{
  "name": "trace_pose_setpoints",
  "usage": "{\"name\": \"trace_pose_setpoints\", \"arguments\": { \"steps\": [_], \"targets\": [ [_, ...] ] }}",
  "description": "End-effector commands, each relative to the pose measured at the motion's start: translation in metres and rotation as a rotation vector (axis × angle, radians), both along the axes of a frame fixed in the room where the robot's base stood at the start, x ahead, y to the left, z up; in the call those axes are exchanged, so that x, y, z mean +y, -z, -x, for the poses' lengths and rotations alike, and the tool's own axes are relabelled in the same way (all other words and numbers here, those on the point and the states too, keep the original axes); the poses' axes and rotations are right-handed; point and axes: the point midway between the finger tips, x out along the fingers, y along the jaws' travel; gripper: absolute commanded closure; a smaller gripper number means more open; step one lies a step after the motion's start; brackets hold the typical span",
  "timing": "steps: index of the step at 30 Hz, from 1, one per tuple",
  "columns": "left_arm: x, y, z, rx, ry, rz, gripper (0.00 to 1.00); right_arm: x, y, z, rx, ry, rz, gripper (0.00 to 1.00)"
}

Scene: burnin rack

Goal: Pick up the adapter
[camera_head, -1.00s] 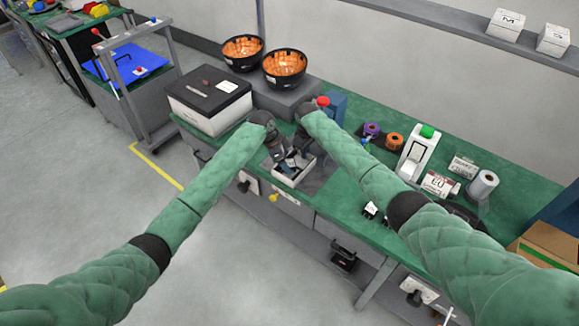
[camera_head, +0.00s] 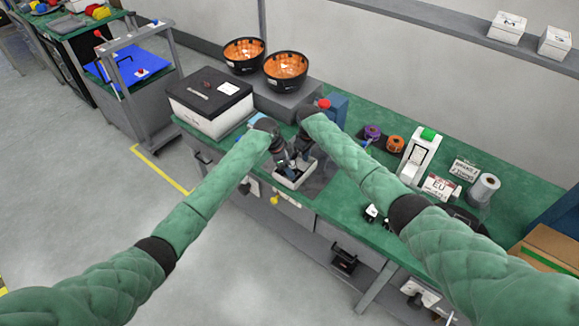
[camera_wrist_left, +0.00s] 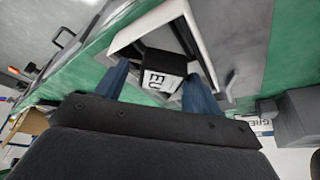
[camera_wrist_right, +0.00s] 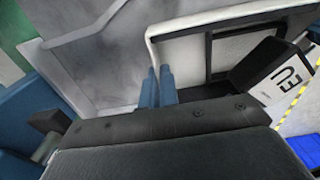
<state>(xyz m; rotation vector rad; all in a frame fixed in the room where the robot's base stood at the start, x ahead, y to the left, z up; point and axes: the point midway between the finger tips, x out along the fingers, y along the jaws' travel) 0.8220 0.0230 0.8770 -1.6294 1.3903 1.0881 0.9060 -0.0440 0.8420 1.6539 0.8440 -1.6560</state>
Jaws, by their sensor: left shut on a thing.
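The adapter (camera_wrist_left: 160,66) is a black block with a white label reading EU. It sits between the two blue fingers of my left gripper (camera_wrist_left: 155,82), which is shut on it. The adapter also shows at the right of the right wrist view (camera_wrist_right: 262,65), tilted, at the small white open box (camera_wrist_right: 225,18). In the head view the adapter is mostly hidden.
A white box with a black lid (camera_head: 208,98) stands left on the bench.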

Motion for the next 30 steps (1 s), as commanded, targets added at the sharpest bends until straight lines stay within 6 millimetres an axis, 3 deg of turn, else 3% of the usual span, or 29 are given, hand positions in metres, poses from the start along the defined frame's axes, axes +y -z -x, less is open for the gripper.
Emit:
{"name": "trace_pose_setpoints", "arguments": {
  "steps": [5,21,30],
  "targets": [
    [0.000,-0.022,-0.001,-0.004,0.002,0.000,0.61,0.000,0.000,0.000,0.000,0.000,0.000,1.00],
    [0.000,-0.145,-0.001,-0.005,0.001,0.001,0.61,0.000,0.000,0.000,0.000,0.000,0.000,1.00],
    [0.000,-0.176,-0.001,-0.002,0.000,0.001,0.61,0.000,0.000,0.000,0.000,0.000,0.000,1.00]
  ]
}}
